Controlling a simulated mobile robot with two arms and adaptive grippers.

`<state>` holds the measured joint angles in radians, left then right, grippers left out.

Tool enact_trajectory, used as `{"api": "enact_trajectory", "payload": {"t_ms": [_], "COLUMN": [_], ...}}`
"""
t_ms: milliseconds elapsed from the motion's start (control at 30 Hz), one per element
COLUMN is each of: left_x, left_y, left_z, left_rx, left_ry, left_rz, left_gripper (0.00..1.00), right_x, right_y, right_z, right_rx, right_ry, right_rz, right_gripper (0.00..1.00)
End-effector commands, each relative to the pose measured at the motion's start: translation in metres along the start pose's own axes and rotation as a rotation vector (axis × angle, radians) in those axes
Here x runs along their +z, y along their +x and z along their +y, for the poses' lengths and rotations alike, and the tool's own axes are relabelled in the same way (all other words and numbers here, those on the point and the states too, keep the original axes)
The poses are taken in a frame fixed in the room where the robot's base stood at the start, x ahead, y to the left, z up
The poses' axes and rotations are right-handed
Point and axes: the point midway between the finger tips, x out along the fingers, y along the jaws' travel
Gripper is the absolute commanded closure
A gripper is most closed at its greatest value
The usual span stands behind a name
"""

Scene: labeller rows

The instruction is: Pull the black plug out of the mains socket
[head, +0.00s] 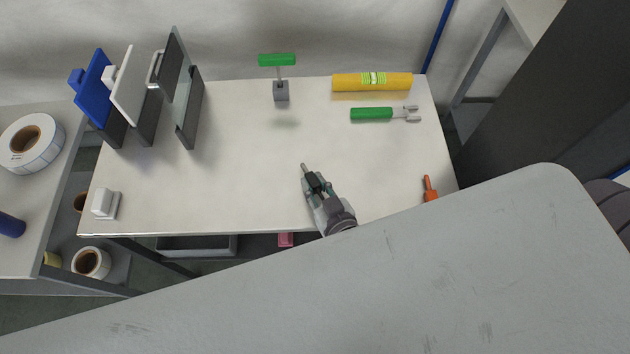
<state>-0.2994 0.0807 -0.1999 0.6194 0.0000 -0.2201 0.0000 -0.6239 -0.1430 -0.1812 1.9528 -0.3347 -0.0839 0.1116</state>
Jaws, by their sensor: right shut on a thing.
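My right gripper (316,186) is near the middle of the pale table, pointing to the back. It is shut on a small black piece, which looks like the black plug (313,181), with a short grey stub sticking out at its far end. The fingers partly cover the plug. A white block on a flat white base (105,204) stands at the table's front left corner and may be the mains socket. It is well apart from the gripper and the plug. My left gripper is not in view.
On the table (235,180) are blue, white and grey upright panels (130,90), a green-handled tool in a grey block (281,92), a yellow level (371,82), a green-handled wrench (373,114) and an orange tool (429,188). A large grey surface (400,290) fills the foreground.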

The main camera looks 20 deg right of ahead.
Motion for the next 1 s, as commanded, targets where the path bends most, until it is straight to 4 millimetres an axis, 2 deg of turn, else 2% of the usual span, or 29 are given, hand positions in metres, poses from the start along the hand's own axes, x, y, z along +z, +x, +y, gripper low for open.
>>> {"api": "enact_trajectory", "payload": {"t_ms": [467, 500, 667, 1000], "left_x": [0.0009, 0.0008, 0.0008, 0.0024], "left_y": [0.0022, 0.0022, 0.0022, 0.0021], "left_z": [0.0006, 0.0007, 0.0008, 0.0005], "left_rx": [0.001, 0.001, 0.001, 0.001], "left_ry": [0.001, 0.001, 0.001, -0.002], "left_rz": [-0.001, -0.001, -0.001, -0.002], "left_gripper": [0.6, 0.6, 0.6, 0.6], "right_x": [0.0041, 0.0041, 0.0042, 0.0051], "right_y": [0.0015, 0.0015, 0.0014, -0.0007], "right_z": [0.0002, 0.0002, 0.0002, 0.0002], "right_rx": [0.001, 0.001, 0.001, 0.0], "right_ry": [0.0, 0.0, 0.0, 0.0], "right_rz": [0.001, 0.001, 0.001, -0.002], "right_gripper": [1.0, 0.76, 0.5, 0.49]}}
